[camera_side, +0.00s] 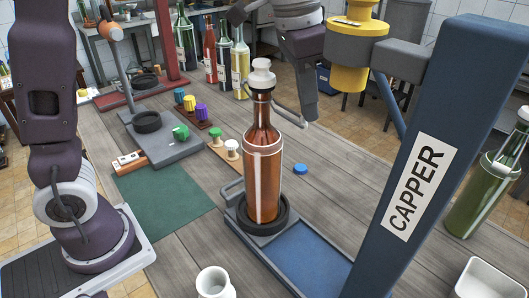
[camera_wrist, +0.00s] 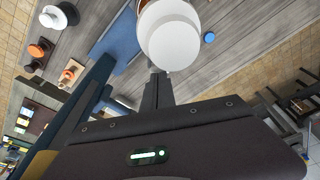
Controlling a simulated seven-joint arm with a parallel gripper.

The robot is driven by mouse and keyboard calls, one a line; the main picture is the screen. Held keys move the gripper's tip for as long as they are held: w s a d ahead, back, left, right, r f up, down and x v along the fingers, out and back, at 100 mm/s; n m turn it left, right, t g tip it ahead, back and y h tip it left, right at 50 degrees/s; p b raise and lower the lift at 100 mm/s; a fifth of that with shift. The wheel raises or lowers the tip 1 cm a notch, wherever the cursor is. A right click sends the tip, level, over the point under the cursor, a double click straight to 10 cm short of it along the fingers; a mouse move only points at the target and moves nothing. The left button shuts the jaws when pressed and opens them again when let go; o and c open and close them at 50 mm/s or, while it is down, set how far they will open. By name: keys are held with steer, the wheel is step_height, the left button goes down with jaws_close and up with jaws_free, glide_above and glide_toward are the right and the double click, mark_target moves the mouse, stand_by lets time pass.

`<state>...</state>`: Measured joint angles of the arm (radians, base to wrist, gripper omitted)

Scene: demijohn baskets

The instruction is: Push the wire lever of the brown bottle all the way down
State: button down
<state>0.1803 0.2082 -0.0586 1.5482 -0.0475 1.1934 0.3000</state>
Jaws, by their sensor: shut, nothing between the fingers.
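The brown bottle (camera_side: 263,165) stands upright in a dark round holder on the capper's base in the side view. A white stopper (camera_side: 262,75) sits on its mouth; from above it fills the top middle of the wrist view (camera_wrist: 170,38). The wire lever (camera_side: 289,114) sticks out from the neck to the right, sloping down, its end close by my fingertips. My gripper (camera_side: 309,117) is shut and empty, pointing down, right of the neck. I cannot tell whether it touches the lever. In the wrist view the fingers (camera_wrist: 158,78) end just below the stopper; the lever is hidden there.
The blue capper post (camera_side: 405,170) with its yellow head (camera_side: 358,60) stands close on the right. A green bottle (camera_side: 485,190) is beyond it. A white cup (camera_side: 214,283) is at the front. A blue cap (camera_side: 300,169) lies on the table. Several coloured stoppers and bottles stand behind.

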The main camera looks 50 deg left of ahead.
steer(key=shift+f, duration=0.25)
step_height(320, 180, up, 8)
stand_by(1.0)
steer(key=s+a+r+t+y, duration=0.2)
steer(key=s+a+t, duration=0.15)
steer(key=s, duration=0.65)
steer(key=s+a+f+n+h, duration=0.1)
steer(key=s+a+f+n, duration=0.5)
steer(key=s+f, duration=0.5)
step_height(320, 180, down, 2)
steer(key=shift+s+a+f, duration=0.15)
steer(key=shift+s+a, duration=0.05)
steer(key=shift+s, duration=0.05)
